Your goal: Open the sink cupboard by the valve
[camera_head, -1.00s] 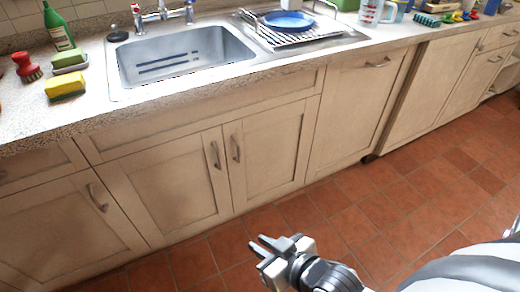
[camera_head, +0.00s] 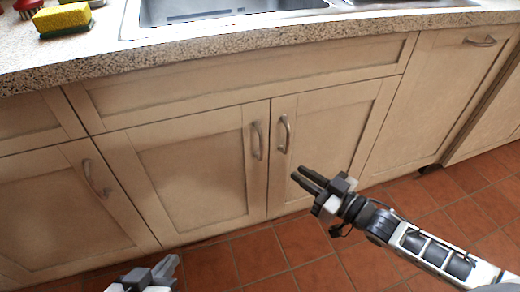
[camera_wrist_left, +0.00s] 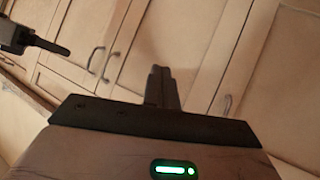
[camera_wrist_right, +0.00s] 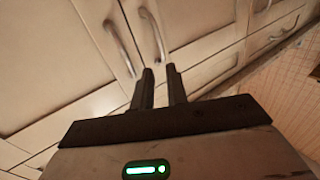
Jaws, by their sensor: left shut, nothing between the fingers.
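The sink cupboard has two beige panel doors, a left door (camera_head: 190,175) and a right door (camera_head: 325,125), both closed. Their metal handles, the left handle (camera_head: 257,141) and the right handle (camera_head: 285,133), stand side by side at the middle seam. My right gripper (camera_head: 297,177) is open and empty, below and right of the right handle and apart from it. In the right wrist view its fingers (camera_wrist_right: 161,72) point toward the two handles (camera_wrist_right: 152,34). My left gripper (camera_head: 172,264) is shut and empty, low in front of the left door. No valve is visible.
The sink (camera_head: 220,10) is set in a speckled worktop (camera_head: 90,58) above the doors. Another cupboard door with a handle (camera_head: 97,178) is at the left. A panel with a handle (camera_head: 480,41) is at the right. The tiled floor (camera_head: 240,262) is clear.

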